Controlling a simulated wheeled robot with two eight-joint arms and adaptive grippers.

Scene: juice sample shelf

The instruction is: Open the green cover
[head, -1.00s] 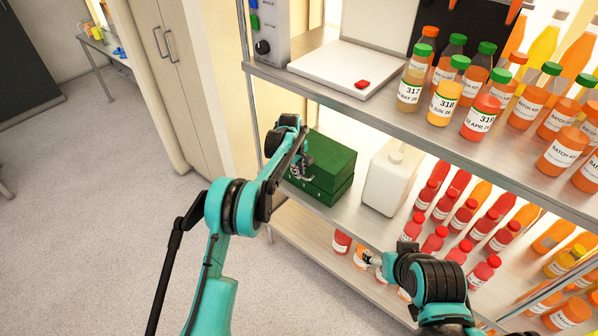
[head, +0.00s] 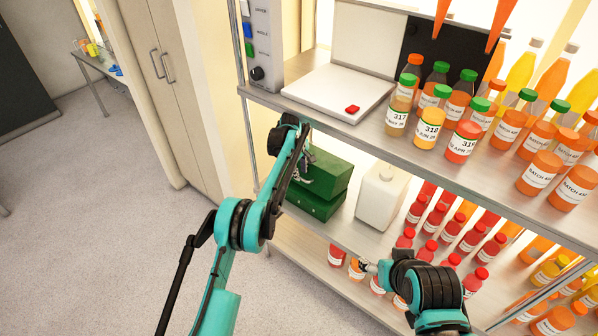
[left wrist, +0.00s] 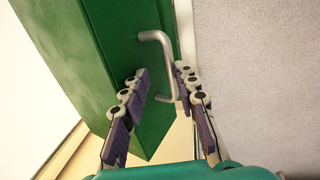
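The green cover (head: 325,166) tops a green box (head: 316,205) on the middle shelf. A dark seam shows between cover and box; I cannot tell whether the cover is raised. A silver bar handle (left wrist: 170,72) sticks out of the green face in the left wrist view. My left gripper (head: 302,178) is at the front of the box. Its fingers (left wrist: 161,76) are apart, one on each side of the handle bar, the right one very close to it. My right gripper (head: 370,266) is low, by the shelf's front edge, apart from the box; its finger opening is unclear.
A white jug (head: 380,197) stands just right of the box. Red-capped bottles (head: 430,226) fill the shelf farther right. The upper shelf, with a white device (head: 338,92) and juice bottles (head: 430,127), overhangs the box. Floor at left is clear.

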